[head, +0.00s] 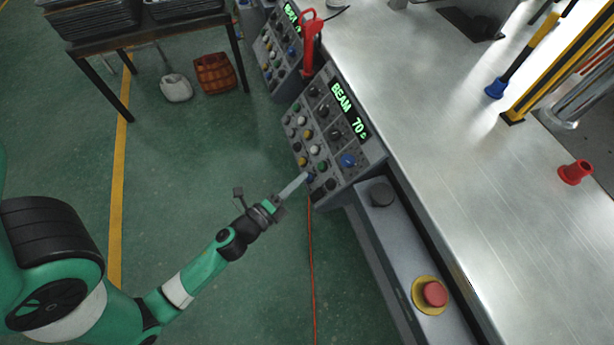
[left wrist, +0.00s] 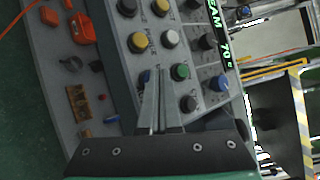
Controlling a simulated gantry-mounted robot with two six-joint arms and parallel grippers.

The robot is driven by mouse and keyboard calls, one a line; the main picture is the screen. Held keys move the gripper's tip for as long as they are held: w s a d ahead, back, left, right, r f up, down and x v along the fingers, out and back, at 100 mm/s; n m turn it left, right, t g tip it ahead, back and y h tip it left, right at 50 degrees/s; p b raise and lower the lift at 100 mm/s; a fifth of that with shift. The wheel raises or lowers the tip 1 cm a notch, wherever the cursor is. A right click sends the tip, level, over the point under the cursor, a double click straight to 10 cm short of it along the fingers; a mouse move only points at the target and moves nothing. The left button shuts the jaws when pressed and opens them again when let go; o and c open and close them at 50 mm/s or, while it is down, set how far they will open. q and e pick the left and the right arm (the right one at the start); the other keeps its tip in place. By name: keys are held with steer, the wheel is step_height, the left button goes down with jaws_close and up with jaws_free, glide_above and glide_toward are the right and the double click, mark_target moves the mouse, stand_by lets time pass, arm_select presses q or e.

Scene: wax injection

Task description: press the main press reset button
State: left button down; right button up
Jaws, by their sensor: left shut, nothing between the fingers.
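The grey control panel (head: 322,140) with the green "BEAM 70" display stands at the edge of the metal table. It carries rows of coloured buttons and black knobs; I cannot clearly read which one is labelled as the main press reset. My left gripper (head: 304,176) is shut and empty, its tips at the panel's lower left part. A small blue button (head: 310,178) is right at the tips. In the left wrist view, the closed fingers (left wrist: 163,74) partly cover a blue button (left wrist: 144,76), beside a green button (left wrist: 180,72). I cannot tell whether they touch. My right gripper is not in view.
A red emergency button on a yellow base (head: 433,293) and a black knob (head: 382,193) sit on the ledge to the right. A second panel (head: 280,50) and a red handle (head: 310,40) are further back.

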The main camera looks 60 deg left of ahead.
arm_select(q)
steer(key=shift+w+f, duration=0.15)
steer(key=shift+f, duration=0.05)
steer(key=shift+r, duration=0.1)
stand_by(0.4)
steer(key=shift+s+r+p, duration=0.5)
steer(key=shift+s+p, duration=0.05)
steer(key=shift+s, duration=0.05)
steer(key=shift+r, duration=0.1)
steer(key=s+r+p, duration=0.2)
steer(key=p, duration=0.1)
steer(key=s+r+p, duration=0.1)
steer(key=s, duration=0.1)
steer(key=shift+a+p, duration=0.25)
steer(key=shift+p, duration=0.15)
steer(key=shift+w, duration=0.1)
